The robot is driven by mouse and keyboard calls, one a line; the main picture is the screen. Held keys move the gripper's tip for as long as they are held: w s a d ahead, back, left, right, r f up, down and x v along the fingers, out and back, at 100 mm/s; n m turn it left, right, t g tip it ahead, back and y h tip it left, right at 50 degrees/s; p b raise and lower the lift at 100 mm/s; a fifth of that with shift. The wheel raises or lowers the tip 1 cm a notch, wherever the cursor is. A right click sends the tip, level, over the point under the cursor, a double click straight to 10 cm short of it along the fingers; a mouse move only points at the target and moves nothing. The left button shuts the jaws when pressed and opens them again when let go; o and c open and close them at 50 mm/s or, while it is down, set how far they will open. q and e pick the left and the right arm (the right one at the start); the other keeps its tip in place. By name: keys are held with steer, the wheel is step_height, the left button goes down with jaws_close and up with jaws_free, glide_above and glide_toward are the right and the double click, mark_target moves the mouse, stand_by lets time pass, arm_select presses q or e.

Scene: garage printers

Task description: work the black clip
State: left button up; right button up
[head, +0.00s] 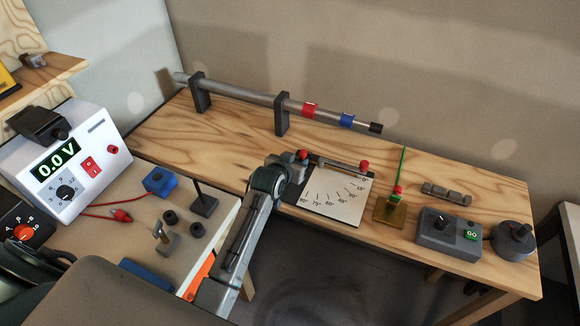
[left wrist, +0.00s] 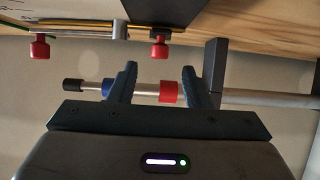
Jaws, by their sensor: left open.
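No black clip can be picked out for certain in either view. My left gripper (head: 294,161) is over the wooden bench, by the top left of the white angle-scale plate (head: 340,205). In the left wrist view its two fingers (left wrist: 160,74) stand apart, with nothing held between them. A red knob (left wrist: 160,47) shows just beyond the fingertips, at one end of a silver bar (left wrist: 85,30). A second red knob (left wrist: 39,47) is at the bar's other end and also shows in the head view (head: 365,164). My right gripper is not in view.
A grey tube (head: 240,100) with red and blue bands lies on two black stands behind the plate. A brass base (head: 390,209), a GO box (head: 449,235) and a round dark device (head: 512,240) stand to the right. A power supply (head: 75,165) and red clip (head: 122,216) are left.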

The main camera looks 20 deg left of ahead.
arm_select(q)
steer(key=shift+b+v, duration=0.35)
steer(key=shift+v, duration=1.8)
